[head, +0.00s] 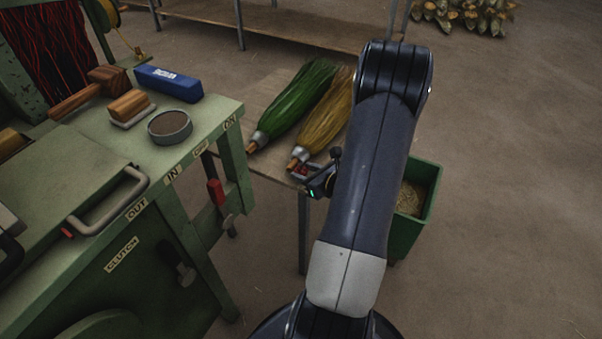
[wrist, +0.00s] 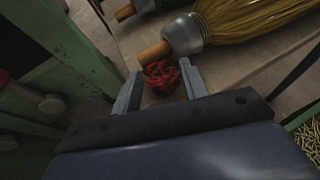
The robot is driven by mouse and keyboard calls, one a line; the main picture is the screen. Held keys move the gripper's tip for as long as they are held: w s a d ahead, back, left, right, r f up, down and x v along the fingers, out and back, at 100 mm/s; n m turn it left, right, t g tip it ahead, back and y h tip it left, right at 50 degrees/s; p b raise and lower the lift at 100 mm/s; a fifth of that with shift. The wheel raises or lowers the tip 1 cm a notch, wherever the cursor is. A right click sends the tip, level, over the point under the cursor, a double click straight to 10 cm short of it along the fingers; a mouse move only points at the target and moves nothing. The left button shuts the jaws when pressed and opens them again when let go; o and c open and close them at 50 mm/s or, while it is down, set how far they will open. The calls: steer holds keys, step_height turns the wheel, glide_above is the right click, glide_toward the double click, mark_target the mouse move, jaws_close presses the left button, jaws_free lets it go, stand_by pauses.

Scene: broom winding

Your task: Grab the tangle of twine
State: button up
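The tangle of twine (wrist: 162,77) is a small red clump on the wooden bench, just in front of a broom's handle end in the wrist view. A little of its red shows in the head view (head: 304,170), partly hidden by my gripper. My gripper (wrist: 161,70) is open, with one finger on each side of the tangle and narrow gaps at both sides. I cannot tell whether either finger touches it.
A yellow broom (head: 327,116) and a green broom (head: 301,97) lie on the bench just beyond the tangle. The green machine (head: 150,195) stands to the left. A green bin (head: 418,225) of bristle scraps stands to the right.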

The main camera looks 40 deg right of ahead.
steer(key=c, duration=0.6)
steer(key=shift+c, duration=0.2)
